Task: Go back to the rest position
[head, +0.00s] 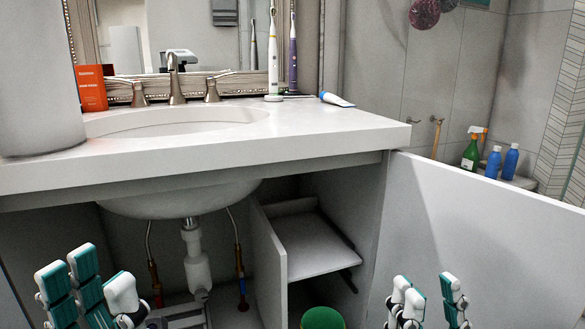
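My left gripper (104,287) is at the lower left, in front of the open cabinet under the sink. Its fingers stand upward and look apart, with nothing seen between them. My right gripper (430,297) is at the bottom right, in front of the open white cabinet door (490,235). Its fingers are spread with a clear gap and no object between them. The palms and most of both arms are out of view.
The white counter (330,128) with its sink (180,122) lies above and beyond both grippers. A toothpaste tube (337,100) and electric toothbrushes stand or lie at its back. A drain pipe (196,262), inner shelf (308,250) and green round object (322,318) are inside the cabinet.

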